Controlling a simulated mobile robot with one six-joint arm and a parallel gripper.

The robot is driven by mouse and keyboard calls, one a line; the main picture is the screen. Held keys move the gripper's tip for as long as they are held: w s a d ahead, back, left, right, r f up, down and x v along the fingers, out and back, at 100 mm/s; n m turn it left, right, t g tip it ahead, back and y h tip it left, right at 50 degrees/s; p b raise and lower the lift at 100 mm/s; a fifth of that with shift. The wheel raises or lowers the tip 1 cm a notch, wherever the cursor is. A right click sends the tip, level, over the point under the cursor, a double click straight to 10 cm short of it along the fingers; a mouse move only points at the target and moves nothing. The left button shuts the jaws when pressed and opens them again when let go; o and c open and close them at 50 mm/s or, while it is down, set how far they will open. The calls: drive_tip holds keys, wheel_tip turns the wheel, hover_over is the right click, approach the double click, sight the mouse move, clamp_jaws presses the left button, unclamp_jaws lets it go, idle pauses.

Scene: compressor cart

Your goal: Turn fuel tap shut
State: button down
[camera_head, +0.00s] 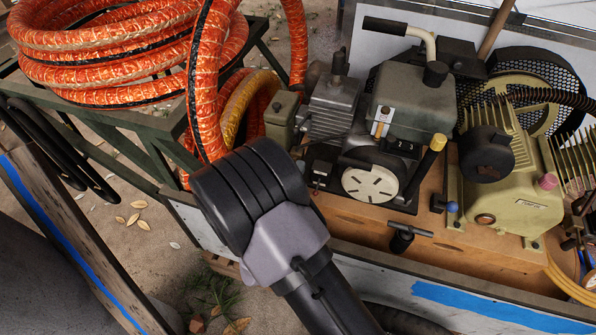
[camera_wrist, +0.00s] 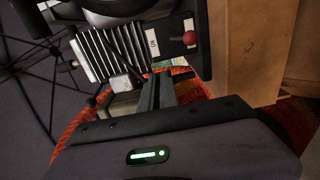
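My gripper (camera_wrist: 160,84) shows in the wrist view with its two dark fingers close together and nothing visible between them. In the camera_head view its fingers are hidden behind my arm, left of the engine (camera_head: 368,135). In the wrist view, a red knob (camera_wrist: 190,38) sits on a dark panel with white labels, one reading "ON". It is beyond the fingertips, up and to the right, and apart from them. I cannot tell whether this knob is the fuel tap. The grey-green tank (camera_head: 415,95) tops the engine in the camera_head view. Silver fins (camera_wrist: 100,52) are left of the panel.
A coil of orange hose (camera_head: 120,45) lies on a metal stand at left, with one length hanging beside the engine. The yellow-green compressor (camera_head: 507,190) stands right of the engine. A black T-handle (camera_head: 408,232) rises at the cart's front edge. Sandy ground shows at lower left.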

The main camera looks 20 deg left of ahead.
drive_tip(key=c, duration=1.6)
unclamp_jaws()
drive_tip(key=s+p, duration=0.1)
drive_tip(key=s, duration=0.4)
drive_tip(key=s+d+p, duration=0.1)
drive_tip(key=s+p, duration=0.1)
drive_tip(key=s, duration=0.4)
drive_tip(key=s+d+p, duration=0.1)
drive_tip(key=s, duration=0.5)
drive_tip(key=shift+s, duration=0.2)
